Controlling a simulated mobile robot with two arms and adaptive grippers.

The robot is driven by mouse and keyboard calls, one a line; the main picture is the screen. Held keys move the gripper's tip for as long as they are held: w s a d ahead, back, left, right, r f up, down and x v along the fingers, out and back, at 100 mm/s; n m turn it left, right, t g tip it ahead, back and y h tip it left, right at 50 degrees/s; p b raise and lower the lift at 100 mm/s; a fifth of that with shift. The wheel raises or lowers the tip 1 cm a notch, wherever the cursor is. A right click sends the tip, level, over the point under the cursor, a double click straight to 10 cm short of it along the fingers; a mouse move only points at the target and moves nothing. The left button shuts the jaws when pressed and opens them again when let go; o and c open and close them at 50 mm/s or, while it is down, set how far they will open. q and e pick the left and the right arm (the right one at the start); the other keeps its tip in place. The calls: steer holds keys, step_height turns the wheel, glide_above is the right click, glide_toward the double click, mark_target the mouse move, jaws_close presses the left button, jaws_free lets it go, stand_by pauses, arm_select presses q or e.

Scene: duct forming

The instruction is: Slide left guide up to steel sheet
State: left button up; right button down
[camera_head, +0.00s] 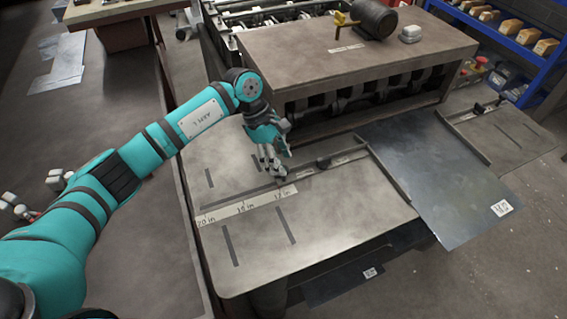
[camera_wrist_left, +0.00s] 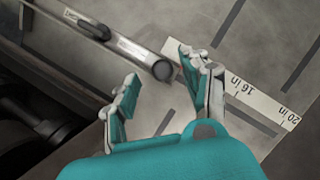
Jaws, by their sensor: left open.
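The steel sheet (camera_head: 447,185) lies on the machine table and overhangs its front edge, with a white label at its near right corner. The left guide (camera_head: 388,170) is a rail along the sheet's left edge; I cannot tell whether they touch. Its bar, with a dark knob (camera_head: 323,162), reaches left over the table. The bar (camera_wrist_left: 130,50) and knob (camera_wrist_left: 101,32) also show in the left wrist view.
A scale strip (camera_head: 245,205) marked in inches lies on the table (camera_head: 330,245), whose front left is clear apart from slots. The machine housing (camera_head: 350,62) stands behind. The right guide (camera_head: 462,138) is right of the sheet. A blue shelf (camera_head: 540,62) stands far right.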

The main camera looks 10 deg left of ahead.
arm_select(q)
steer(key=v, duration=0.9)
steer(key=shift+r, duration=0.3)
